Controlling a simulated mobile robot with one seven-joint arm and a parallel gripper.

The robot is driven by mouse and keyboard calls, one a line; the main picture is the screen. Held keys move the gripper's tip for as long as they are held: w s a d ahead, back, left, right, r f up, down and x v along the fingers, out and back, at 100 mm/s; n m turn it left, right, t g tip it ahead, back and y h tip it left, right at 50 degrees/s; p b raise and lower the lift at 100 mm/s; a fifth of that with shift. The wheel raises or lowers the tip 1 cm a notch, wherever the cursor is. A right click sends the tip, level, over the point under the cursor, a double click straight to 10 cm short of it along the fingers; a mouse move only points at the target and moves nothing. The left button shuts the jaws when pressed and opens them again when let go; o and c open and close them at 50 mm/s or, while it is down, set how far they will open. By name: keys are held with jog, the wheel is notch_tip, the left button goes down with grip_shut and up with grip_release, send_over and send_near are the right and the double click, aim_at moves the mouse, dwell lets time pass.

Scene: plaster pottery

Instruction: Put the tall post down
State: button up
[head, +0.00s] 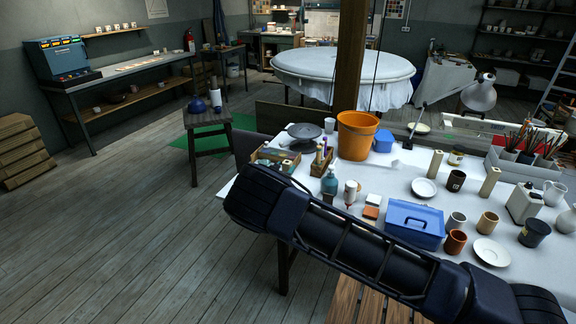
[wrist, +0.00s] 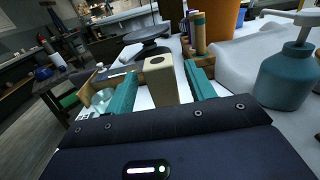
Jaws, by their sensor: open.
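The tall post (wrist: 160,80) is a beige square block with a dark round hole in its top. In the wrist view it stands upright between the teal fingers of my gripper (wrist: 161,78). The fingers are open, one on each side of the post, and a narrow gap seems to show at its sides. The foot of the post is hidden behind the gripper body. In the head view my dark arm reaches across the near edge of the white table (head: 392,187), and I cannot clearly make out the gripper's fingers there.
A teal pump bottle (wrist: 289,76) stands to the right of my gripper. A dark round turntable (head: 304,131), a wooden tray (head: 275,156) and an orange bucket (head: 357,135) are close by. A blue toolbox (head: 414,222), cups and other beige posts (head: 490,182) fill the table's right.

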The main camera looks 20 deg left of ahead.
jog(key=s, duration=0.7)
jog(key=shift+s, duration=0.25)
